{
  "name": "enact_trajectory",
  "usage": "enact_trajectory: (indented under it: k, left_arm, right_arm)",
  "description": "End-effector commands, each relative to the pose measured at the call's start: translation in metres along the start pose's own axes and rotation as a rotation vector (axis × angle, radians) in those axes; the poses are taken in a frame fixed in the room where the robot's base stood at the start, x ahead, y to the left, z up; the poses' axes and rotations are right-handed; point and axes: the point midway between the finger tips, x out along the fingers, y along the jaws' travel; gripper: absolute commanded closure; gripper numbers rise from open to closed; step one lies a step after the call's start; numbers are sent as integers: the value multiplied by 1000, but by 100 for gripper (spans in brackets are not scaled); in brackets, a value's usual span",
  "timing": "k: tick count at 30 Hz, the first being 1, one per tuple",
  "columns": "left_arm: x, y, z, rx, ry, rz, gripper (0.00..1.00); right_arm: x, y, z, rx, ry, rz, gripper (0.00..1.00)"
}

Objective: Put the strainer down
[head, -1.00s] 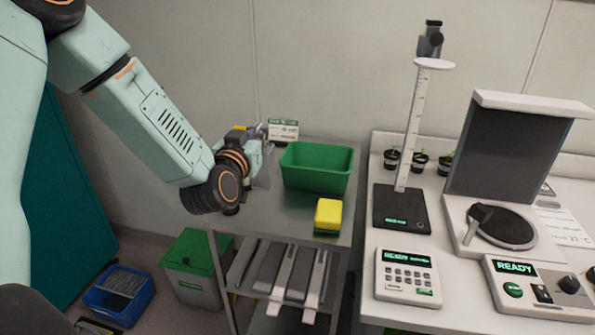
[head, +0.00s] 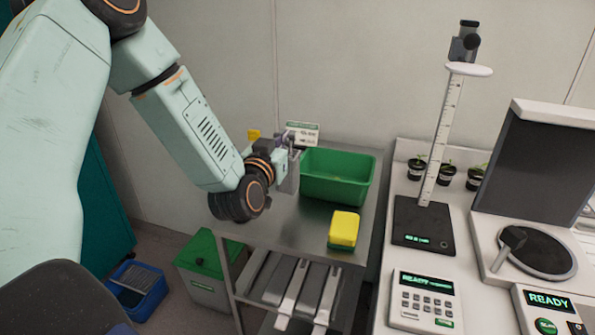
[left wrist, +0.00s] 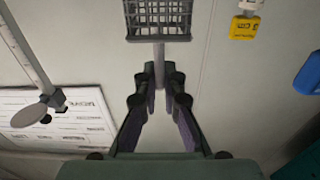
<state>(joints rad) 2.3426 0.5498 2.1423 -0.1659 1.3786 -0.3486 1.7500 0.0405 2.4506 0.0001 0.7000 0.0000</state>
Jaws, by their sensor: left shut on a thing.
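The strainer (left wrist: 158,18) shows in the left wrist view as a dark wire-mesh basket at the top edge, with a grey handle running down between the fingers. My left gripper (left wrist: 158,78) is shut on that handle. In the head view my left gripper (head: 291,150) is over the back left of a grey metal cart (head: 290,228), left of a green bin (head: 337,178). The strainer is hard to make out there; a small grey piece hangs just below the gripper. I cannot tell whether it touches the cart. My right gripper is not in view.
A yellow and green sponge-like block (head: 343,230) lies on the cart in front of the bin. A small sign (head: 303,133) stands behind. The cart's front left top is bare. The white bench (head: 415,262) at right holds a keypad device and a height stand (head: 440,150).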

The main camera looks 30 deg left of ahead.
Motion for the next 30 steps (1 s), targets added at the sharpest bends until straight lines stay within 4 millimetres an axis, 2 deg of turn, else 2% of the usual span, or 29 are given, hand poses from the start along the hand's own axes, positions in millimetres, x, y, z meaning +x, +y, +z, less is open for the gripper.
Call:
enact_trajectory:
  k: [1, 7, 15, 26, 27, 30]
  left_arm:
    - [0, 0, 12, 2, -3, 0, 100]
    - [0, 0, 28, 1, 1, 0, 100]
    - [1, 0, 64, 1, 0, 1, 100]
    - [4, 0, 67, -1, 2, 0, 100]
    - [4, 0, 67, -1, 2, 0, 90]
    - [4, 0, 67, -1, 1, 1, 82]
  right_arm:
    - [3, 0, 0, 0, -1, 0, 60]
    - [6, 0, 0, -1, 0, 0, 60]
    - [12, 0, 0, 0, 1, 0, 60]
    - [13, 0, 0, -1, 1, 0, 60]
    - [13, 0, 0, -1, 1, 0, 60]
    - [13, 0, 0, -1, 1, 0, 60]
